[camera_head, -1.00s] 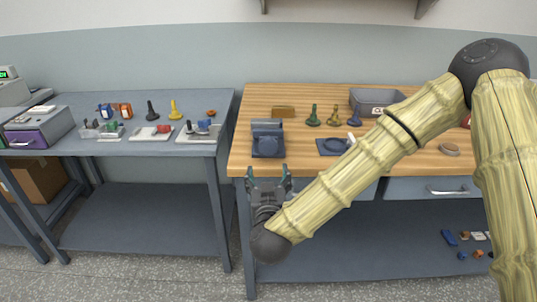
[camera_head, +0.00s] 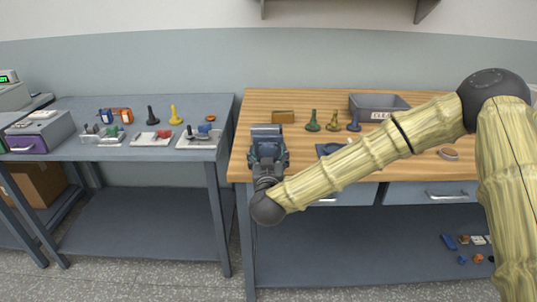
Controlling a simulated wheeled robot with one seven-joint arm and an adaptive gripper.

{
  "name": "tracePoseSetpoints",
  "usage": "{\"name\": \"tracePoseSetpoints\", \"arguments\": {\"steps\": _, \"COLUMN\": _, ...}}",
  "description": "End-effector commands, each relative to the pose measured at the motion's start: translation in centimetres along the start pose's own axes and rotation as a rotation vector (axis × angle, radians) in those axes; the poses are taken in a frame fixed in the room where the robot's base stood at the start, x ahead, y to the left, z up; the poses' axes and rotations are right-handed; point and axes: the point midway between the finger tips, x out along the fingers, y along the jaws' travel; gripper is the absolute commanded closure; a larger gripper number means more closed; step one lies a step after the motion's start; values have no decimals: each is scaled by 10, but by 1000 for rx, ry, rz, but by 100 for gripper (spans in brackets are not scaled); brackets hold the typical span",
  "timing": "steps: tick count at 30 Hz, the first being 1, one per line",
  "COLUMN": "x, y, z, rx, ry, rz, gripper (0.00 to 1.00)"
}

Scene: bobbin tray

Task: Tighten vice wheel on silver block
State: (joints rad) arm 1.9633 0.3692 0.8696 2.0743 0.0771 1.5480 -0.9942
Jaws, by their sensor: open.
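The dark blue vice (camera_head: 266,130) stands at the front left of the wooden bench. A greyish band shows at its top, but I cannot tell the silver block from the jaws at this size. My gripper (camera_head: 268,155) is open at the vice's near side, with one finger at each side of its front. The vice wheel is hidden behind my gripper. I cannot tell whether the fingers touch the wheel or the vice.
My arm crosses the bench front and partly covers a blue round-topped fixture (camera_head: 325,149). Behind stand a brown block (camera_head: 283,117), green (camera_head: 313,121), olive (camera_head: 333,121) and blue (camera_head: 354,121) spindle-shaped pieces, and a grey bin (camera_head: 372,99). A side table (camera_head: 165,155) stands left.

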Motion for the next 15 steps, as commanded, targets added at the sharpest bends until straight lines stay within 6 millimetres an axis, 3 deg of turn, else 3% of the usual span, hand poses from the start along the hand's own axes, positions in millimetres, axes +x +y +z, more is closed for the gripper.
{"name": "tracePoseSetpoints", "arguments": {"steps": 9, "x": 2, "y": 0, "z": 0, "rx": 0, "ry": 0, "rz": -1, "gripper": 28}}
{"name": "tracePoseSetpoints", "arguments": {"steps": 15, "x": 2, "y": 0, "z": 0, "rx": 0, "ry": 0, "rz": -1, "gripper": 62}}
